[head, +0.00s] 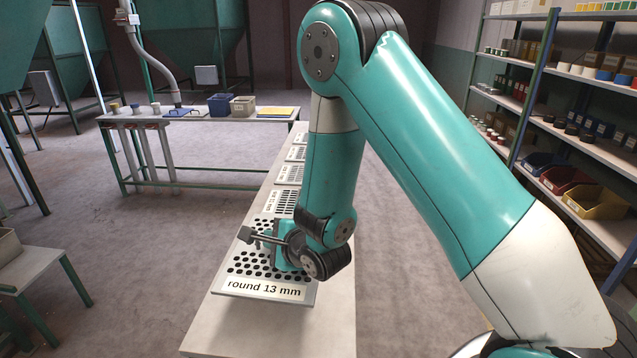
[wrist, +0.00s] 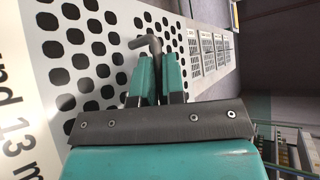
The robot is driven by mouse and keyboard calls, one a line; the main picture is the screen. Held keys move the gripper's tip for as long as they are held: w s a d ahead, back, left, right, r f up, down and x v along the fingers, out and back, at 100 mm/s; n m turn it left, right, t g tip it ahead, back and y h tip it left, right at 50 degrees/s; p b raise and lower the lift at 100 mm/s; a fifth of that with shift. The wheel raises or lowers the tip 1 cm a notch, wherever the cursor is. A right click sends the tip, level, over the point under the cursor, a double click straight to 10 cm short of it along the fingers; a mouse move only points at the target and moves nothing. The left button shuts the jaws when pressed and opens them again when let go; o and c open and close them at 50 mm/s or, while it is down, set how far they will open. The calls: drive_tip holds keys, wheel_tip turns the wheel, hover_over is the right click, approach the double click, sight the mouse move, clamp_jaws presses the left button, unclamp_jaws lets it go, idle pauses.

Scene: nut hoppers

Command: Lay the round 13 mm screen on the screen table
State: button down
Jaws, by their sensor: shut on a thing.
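The round 13 mm screen (head: 231,289) is a grey plate with rows of round holes and a white label. It lies flat at or just over the near end of a long pale table (head: 332,325); I cannot tell if there is a gap beneath it. In the wrist view the screen (wrist: 38,48) fills the left, its label partly cut off. My gripper (head: 268,242) is over the screen, its teal fingers (wrist: 157,65) shut on a dark bent handle (wrist: 148,44). The handle's foot is hidden by the fingers. My arm hides part of the table.
More labelled screens (head: 289,173) lie in a row farther along the long table. A cross table (head: 210,129) at the back holds a blue bin (head: 220,105) and a yellow item (head: 278,112). Shelves with coloured bins (head: 596,200) stand at right. Grey floor is open at left.

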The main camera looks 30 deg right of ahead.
drive_tip(key=a, duration=0.1)
drive_tip(key=w+a+r, duration=0.1)
drive_tip(key=a+r, duration=0.1)
drive_tip(key=shift+w+n+y, duration=0.25)
drive_tip(key=shift+n+y, duration=0.05)
wheel_tip(320, 180, down, 20)
drive_tip(key=shift+r+p, duration=0.1)
drive_tip(key=shift+p, duration=0.7)
drive_tip(key=c, duration=1.2)
unclamp_jaws()
